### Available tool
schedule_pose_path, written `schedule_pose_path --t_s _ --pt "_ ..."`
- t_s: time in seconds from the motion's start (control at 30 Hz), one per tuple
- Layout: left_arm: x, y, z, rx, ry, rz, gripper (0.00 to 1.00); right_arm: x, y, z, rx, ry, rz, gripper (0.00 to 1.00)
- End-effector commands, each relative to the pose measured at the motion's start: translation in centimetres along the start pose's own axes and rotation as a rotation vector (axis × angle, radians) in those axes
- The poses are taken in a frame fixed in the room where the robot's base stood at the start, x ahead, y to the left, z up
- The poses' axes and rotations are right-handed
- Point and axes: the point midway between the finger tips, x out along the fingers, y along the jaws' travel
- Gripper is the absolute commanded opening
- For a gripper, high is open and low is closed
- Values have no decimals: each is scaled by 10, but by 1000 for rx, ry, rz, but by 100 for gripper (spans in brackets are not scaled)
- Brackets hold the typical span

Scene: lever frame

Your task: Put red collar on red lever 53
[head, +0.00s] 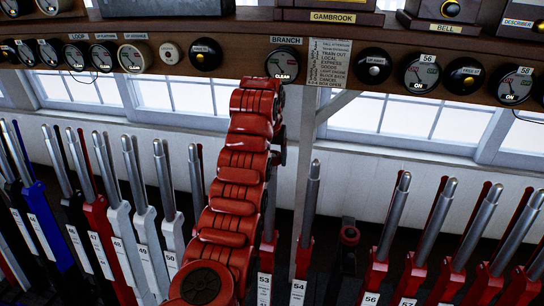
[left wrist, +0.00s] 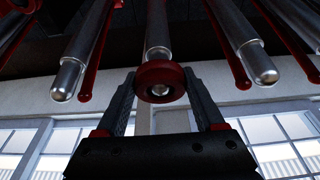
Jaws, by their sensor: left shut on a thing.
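Red lever 53 (head: 266,258) stands behind my left arm in the head view, its number plate showing low down and its upper handle hidden. In the left wrist view, which looks upside down, its silver handle (left wrist: 157,28) comes down from the top of the picture. The red collar (left wrist: 160,80) is a thick ring around the handle near its end, with the silver tip showing through and beyond it. My left gripper (left wrist: 160,74) is shut on the collar, one dark finger on each side. In the head view my arm hides the gripper and collar. My right gripper is not in view.
Lever 54 (head: 309,205) stands close on the right, and a silver lever (head: 196,180) on the left. More levers line both sides. A shelf with dials (head: 285,66) runs above, and a post (head: 305,180) stands behind. Windows (head: 385,118) are at the back.

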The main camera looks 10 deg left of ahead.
Motion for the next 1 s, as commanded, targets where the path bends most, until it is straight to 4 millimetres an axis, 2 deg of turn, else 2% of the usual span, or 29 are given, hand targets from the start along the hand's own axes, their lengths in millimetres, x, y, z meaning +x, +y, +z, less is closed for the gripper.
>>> schedule_pose_path --t_s 0.53,0.83,0.87,1.0 --pt "14 0 6 0 3 -1 21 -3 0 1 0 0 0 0" --pt "14 0 7 0 3 -1 21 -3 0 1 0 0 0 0" --pt "14 0 7 0 3 -1 74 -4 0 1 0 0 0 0" --pt "15 0 7 0 3 -1 99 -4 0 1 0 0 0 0"
